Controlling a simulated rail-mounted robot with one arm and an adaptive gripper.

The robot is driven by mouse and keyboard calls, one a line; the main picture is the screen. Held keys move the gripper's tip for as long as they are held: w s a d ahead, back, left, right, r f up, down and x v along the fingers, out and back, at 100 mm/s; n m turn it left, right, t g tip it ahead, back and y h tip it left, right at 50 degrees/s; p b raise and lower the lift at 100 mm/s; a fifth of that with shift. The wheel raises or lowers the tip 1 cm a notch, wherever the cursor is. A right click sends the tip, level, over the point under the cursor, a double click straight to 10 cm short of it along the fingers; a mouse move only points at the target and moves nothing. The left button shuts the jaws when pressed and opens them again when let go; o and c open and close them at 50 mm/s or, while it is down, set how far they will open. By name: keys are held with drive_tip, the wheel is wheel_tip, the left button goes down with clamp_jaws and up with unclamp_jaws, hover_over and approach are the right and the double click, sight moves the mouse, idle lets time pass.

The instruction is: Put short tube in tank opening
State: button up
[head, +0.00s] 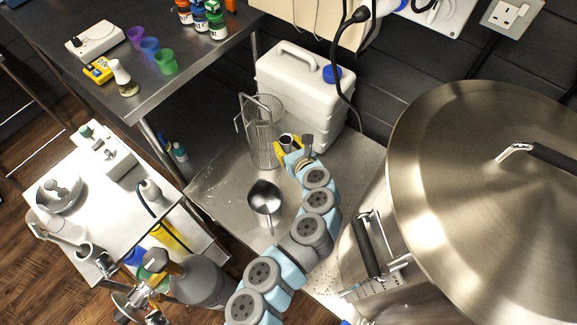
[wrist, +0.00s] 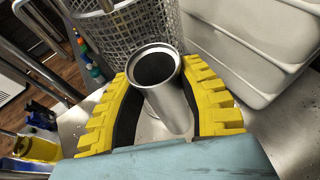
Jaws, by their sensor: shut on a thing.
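The short tube (wrist: 168,104) is a hollow steel cylinder. It sits between the yellow toothed fingers of my gripper (wrist: 160,98), which is shut on it, its open end showing in the wrist view. In the head view my gripper (head: 288,147) is above the steel table, just right of the wire basket, with the tube's open end (head: 286,140) showing between the yellow fingers. The large steel tank (head: 470,180) stands at the right under a domed lid with a black handle. I cannot make out the tank opening in either view.
A wire mesh basket (head: 263,135) stands close beside my gripper, and a white jerrycan (head: 305,95) with a blue cap stands behind it. A steel ladle (head: 264,197) lies on the steel table (head: 225,180). A white cart (head: 80,205) with lab items stands at the left.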

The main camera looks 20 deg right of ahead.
drive_tip(key=shift+a+f+b, duration=0.1)
drive_tip(key=shift+f+b, duration=1.1)
drive_tip(key=shift+f, duration=3.05)
drive_tip(key=o, duration=1.1)
drive_tip(key=shift+s+r, duration=0.1)
drive_tip(key=shift+r, duration=0.15)
drive_tip(key=shift+s+r, duration=0.1)
drive_tip(key=shift+s, duration=0.1)
drive_tip(key=p+v, duration=0.1)
drive_tip(key=v, duration=0.3)
drive_tip(key=shift+o, duration=0.9)
drive_tip(key=shift+s+r, duration=0.1)
drive_tip(key=shift+s, duration=0.3)
